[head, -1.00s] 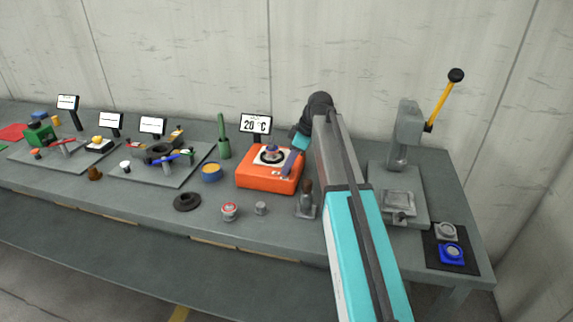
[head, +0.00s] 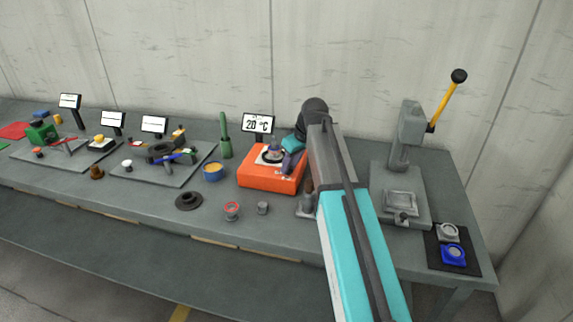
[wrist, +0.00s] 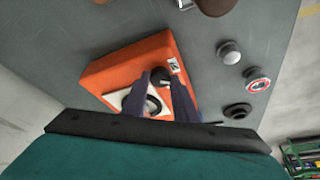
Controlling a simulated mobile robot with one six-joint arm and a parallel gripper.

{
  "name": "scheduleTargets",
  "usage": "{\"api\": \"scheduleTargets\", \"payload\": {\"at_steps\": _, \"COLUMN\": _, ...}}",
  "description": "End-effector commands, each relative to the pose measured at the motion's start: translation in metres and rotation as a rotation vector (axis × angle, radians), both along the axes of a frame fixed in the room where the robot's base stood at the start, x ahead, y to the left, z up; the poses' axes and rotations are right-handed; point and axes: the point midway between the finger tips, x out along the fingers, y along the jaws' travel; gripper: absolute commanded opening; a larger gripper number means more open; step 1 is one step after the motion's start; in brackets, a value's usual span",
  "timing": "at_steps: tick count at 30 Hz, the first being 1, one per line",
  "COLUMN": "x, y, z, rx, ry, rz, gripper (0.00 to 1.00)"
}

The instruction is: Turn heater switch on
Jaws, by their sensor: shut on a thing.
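The heater (head: 262,181) is an orange box on the bench, with a pale plate and dark ring on top. Its display (head: 257,124) behind reads 20 °C. In the wrist view, the orange heater (wrist: 112,75) lies under my gripper (wrist: 160,76). The fingertips reach the heater's top near a white label (wrist: 174,66) at its edge. They are shut on a small dark thing there, which looks like the heater switch; the fingers mostly hide it.
A press with a yellow lever (head: 440,107) stands right of my arm. Small parts, including a red-rimmed cup (head: 232,211) and a dark ring (head: 188,200), stand in front of the heater.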

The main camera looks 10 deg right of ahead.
Motion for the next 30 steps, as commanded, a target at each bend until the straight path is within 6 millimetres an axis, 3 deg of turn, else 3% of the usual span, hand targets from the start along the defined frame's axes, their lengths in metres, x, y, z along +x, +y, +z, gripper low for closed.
{"api": "scheduleTargets", "payload": {"at_steps": 30, "x": 0.0016, "y": 0.0068, "z": 0.0026, "rx": -0.002, "ry": -0.010, "rz": -0.800, "gripper": 0.04}}
